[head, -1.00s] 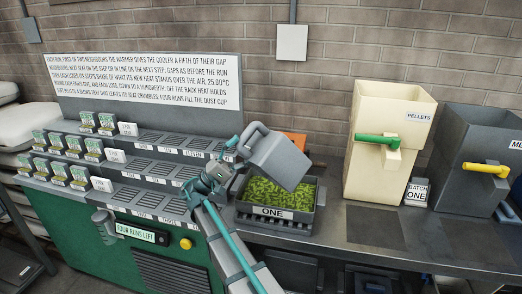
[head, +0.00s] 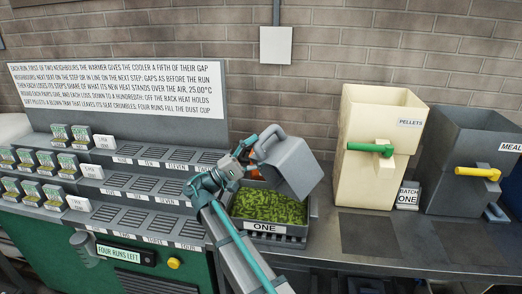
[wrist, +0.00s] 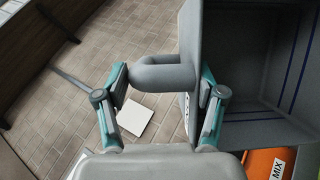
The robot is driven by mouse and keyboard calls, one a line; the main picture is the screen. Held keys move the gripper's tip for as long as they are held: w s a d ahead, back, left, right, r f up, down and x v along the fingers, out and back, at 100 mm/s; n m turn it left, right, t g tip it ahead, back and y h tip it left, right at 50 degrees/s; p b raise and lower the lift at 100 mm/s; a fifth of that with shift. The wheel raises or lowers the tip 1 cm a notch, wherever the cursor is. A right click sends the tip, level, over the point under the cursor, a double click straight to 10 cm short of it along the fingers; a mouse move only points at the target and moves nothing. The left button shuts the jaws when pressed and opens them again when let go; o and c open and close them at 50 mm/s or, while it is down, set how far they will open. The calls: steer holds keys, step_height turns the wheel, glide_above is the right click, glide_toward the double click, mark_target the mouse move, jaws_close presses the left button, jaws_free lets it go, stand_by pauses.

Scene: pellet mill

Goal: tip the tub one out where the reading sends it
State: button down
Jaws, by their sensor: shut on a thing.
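A shallow grey tub labelled ONE (head: 306,231), full of green pellets, sits on the bench right of the rack. My gripper (head: 243,160) is shut on the handle of a grey scoop (head: 295,163), held tilted above the tub's back right part. In the wrist view the fingers (wrist: 163,88) stand either side of the scoop handle (wrist: 160,72); the visible inside of the scoop looks empty. A cream bin labelled PELLETS (head: 370,170), with a green handle, and a dark bin labelled MEAL (head: 465,155), with a yellow handle, stand to the right.
A stepped rack (head: 140,200) with several small packs and a long text sign (head: 118,88) stands left. Its display (head: 125,253) reads FOUR RUNS LEFT. A BATCH ONE card (head: 407,197) stands between the bins. An orange MIX item (wrist: 270,163) lies beyond the scoop. Bench before the bins is clear.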

mark_target(271, 147)
steer(key=shift+w+d+r+y+p, duration=0.3)
steer(key=shift+w+d+r+p, duration=0.05)
steer(key=shift+p, duration=0.05)
steer(key=w+d+n+y+p, duration=0.1)
steer(key=w+d+r+n+y+p, duration=0.1)
steer(key=w+d+p, duration=0.1)
steer(key=shift+d+r, duration=0.1)
steer(key=shift+d, duration=0.05)
steer(key=w+d+n+g+y+p, duration=0.3)
steer(key=w+d+y+p, duration=0.6)
steer(key=w+d, duration=0.25)
steer(key=w+d+f+n+g+y+p, duration=0.1)
steer(key=d+f+g+y+p, duration=0.1)
steer(key=f, duration=0.4)
steer(key=w+d+f+n+g+y+p, duration=0.1)
steer(key=w+d+f+g+y+p, duration=0.1)
steer(key=d+f+g+y+p, duration=0.1)
steer(key=shift+d+f+g+y+p, duration=0.4)
steer(key=shift+f+y+p, duration=0.7)
steer(key=shift+f+p, duration=0.8)
steer(key=shift+w+a+r, duration=0.1)
steer(key=shift+r, duration=0.15)
steer(key=shift+r, duration=2.45)
